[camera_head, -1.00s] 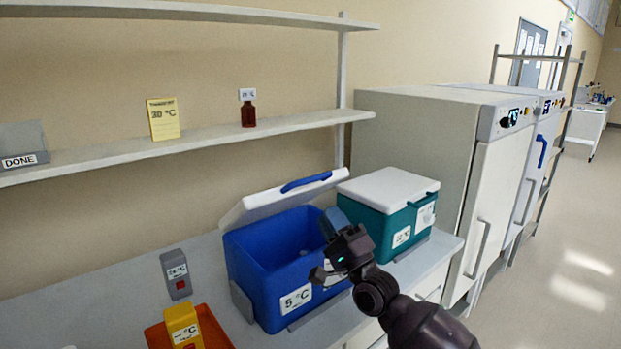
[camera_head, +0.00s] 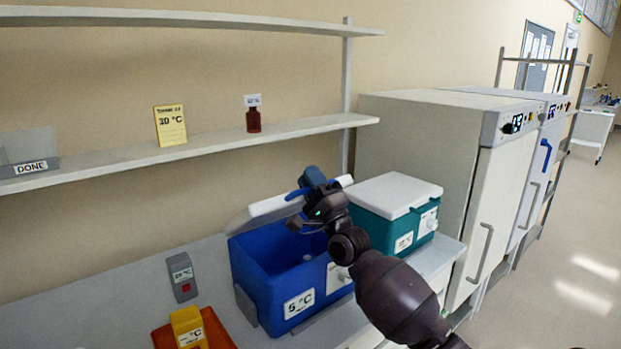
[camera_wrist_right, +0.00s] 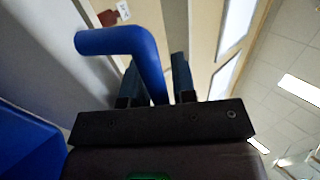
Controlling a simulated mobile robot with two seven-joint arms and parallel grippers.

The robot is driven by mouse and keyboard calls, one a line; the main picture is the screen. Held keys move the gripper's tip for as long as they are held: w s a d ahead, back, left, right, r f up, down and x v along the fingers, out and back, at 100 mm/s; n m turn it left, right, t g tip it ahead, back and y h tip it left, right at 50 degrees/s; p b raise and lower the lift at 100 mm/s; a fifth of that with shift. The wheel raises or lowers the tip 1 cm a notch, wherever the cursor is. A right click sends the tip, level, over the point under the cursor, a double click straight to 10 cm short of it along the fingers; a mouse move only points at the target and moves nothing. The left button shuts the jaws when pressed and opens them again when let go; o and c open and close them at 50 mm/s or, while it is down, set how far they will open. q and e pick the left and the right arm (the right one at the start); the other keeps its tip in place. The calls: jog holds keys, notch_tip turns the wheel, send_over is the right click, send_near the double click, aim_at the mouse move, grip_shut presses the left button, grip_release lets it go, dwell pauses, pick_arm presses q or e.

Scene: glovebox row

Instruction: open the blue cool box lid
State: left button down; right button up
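The blue cool box (camera_head: 270,300) stands on the bench with a 5 °C label on its front. Its white lid (camera_head: 268,206) is raised and leans back, and the blue inside shows. My right gripper (camera_head: 307,182) is up at the lid's top edge and hides part of the lid and its blue handle (camera_head: 298,193). In the right wrist view the handle (camera_wrist_right: 125,40) passes between the two fingers of the right gripper (camera_wrist_right: 156,72). The fingers are apart, with a narrow gap beside the handle. My left gripper is not in view.
A teal cool box (camera_head: 385,225) with its white lid down stands just right of the blue one. A shelf (camera_head: 190,150) runs above, and a white cabinet (camera_head: 420,150) stands at right.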

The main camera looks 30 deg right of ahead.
grip_shut()
jog(key=shift+w+r, duration=0.1)
jog(key=shift+r, duration=0.05)
dwell(0.5)
jog(key=shift+w+r, duration=0.15)
jog(key=shift+r, duration=0.05)
